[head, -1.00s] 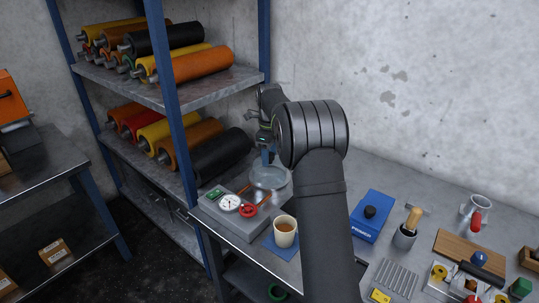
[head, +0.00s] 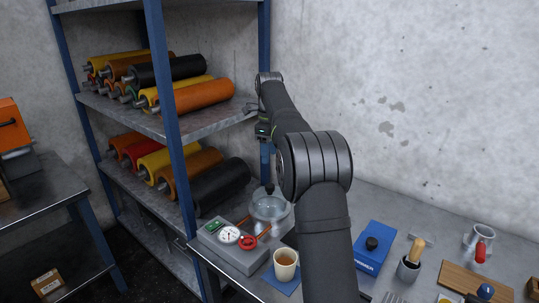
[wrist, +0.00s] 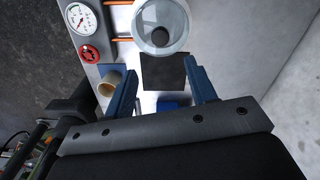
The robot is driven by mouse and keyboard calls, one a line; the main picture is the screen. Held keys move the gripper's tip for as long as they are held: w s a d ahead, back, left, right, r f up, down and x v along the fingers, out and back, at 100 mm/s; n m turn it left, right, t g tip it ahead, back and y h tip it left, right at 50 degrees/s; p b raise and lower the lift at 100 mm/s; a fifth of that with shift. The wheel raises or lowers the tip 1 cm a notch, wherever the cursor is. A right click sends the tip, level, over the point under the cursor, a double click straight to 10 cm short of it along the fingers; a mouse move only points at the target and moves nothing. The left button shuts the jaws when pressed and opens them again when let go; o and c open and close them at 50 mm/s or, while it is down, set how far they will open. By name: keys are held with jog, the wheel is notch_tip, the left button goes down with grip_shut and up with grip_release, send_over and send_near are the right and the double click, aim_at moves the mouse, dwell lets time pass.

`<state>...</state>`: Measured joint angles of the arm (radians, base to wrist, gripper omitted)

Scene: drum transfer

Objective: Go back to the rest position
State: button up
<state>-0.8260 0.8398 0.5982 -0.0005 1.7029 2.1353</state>
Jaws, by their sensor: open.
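My gripper (head: 267,172) hangs pointing down above a clear glass vessel (head: 270,208) on the bench. In the wrist view, its two blue fingers (wrist: 162,92) stand wide apart with nothing held between them. The glass vessel (wrist: 162,28) lies beyond the fingertips there, with a dark round part at its middle. My arm reaches forward over the bench, bent at a large dark joint, and hides part of the bench behind it.
A gauge box (head: 233,246) with a red handwheel and a cup (head: 285,264) stand near the vessel. A blue-posted shelf (head: 172,120) with several coloured rollers rises at left. A blue box (head: 372,247) and a brush holder (head: 409,268) stand right; open air lies above the bench.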

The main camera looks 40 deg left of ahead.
aim_at(269, 185)
notch_tip(269, 185, down, 13)
jog(key=shift+f, duration=0.1)
jog(key=shift+r, duration=0.35)
dwell(0.3)
